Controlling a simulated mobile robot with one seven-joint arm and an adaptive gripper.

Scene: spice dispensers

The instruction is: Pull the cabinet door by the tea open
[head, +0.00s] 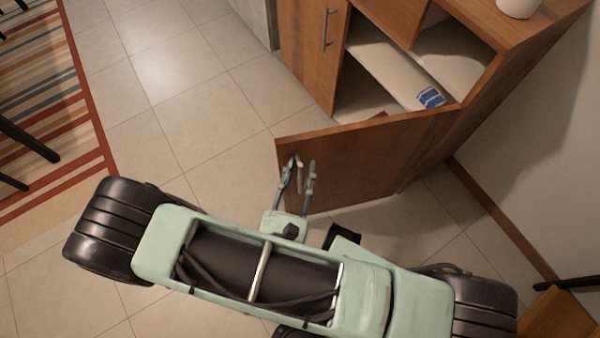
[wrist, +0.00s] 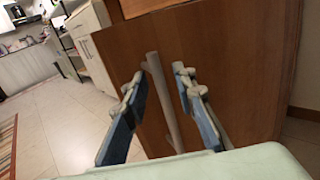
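The brown wooden cabinet door (head: 360,165) stands swung well out from the cabinet, its outer face toward my gripper. It also fills much of the wrist view (wrist: 240,75). Its long pale bar handle (wrist: 163,95) runs upright near the door's free edge. My gripper (head: 303,163) is at that edge with its fingers apart. In the wrist view the gripper (wrist: 158,80) has the handle between its two fingers, with gaps visible on both sides. Contact with the handle cannot be made out. I cannot identify the tea.
The open compartment holds a white item with a blue label (head: 430,97). A closed door with a metal handle (head: 326,28) is at its left. A white container (head: 517,6) stands on top. Tiled floor (head: 200,110) is clear at the left, beside a striped rug (head: 45,110).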

